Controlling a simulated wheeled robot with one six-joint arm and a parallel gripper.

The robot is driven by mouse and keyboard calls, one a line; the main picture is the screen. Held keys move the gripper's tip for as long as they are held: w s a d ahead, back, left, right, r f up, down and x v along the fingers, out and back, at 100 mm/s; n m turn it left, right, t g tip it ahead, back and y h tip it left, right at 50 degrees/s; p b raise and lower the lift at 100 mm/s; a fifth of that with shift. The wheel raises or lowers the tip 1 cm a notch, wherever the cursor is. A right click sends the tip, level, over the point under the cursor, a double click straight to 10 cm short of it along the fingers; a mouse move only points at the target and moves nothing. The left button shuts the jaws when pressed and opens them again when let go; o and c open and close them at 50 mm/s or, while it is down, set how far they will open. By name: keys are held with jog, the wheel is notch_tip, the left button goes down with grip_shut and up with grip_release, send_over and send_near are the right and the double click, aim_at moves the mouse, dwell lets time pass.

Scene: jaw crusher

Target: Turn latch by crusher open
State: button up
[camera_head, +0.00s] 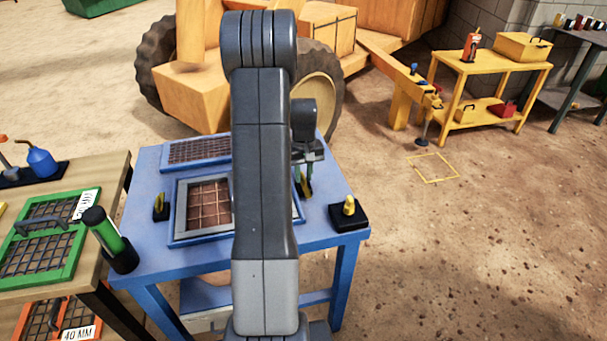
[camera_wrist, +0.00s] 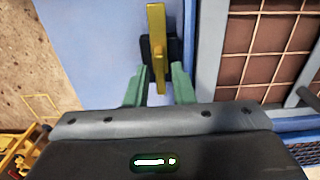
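In the wrist view, a yellow latch bar (camera_wrist: 156,25) sits on a black base (camera_wrist: 146,48) on the blue table, beside the grey-framed screen (camera_wrist: 207,60). The bar stands lengthwise in the picture. My gripper (camera_wrist: 160,72) has its two green fingers either side of the bar's near end, with gaps showing on both sides. Another black-and-yellow latch (camera_head: 160,206) stands left of the screen.
The blue table (camera_head: 150,250) also bears a black block with a yellow knob (camera_head: 348,212) at the right and a green cylinder (camera_head: 104,232) at the front left. A yellow machine stands behind. Open ground (camera_head: 480,260) lies to the right.

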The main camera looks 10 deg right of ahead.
aim_at(303, 176)
jog(key=shift+o, duration=0.4)
notch_tip(303, 176, up, 14)
dwell(0.4)
jog(key=shift+f, duration=0.2)
notch_tip(303, 176, down, 14)
jog(key=shift+r, duration=0.1)
dwell(0.4)
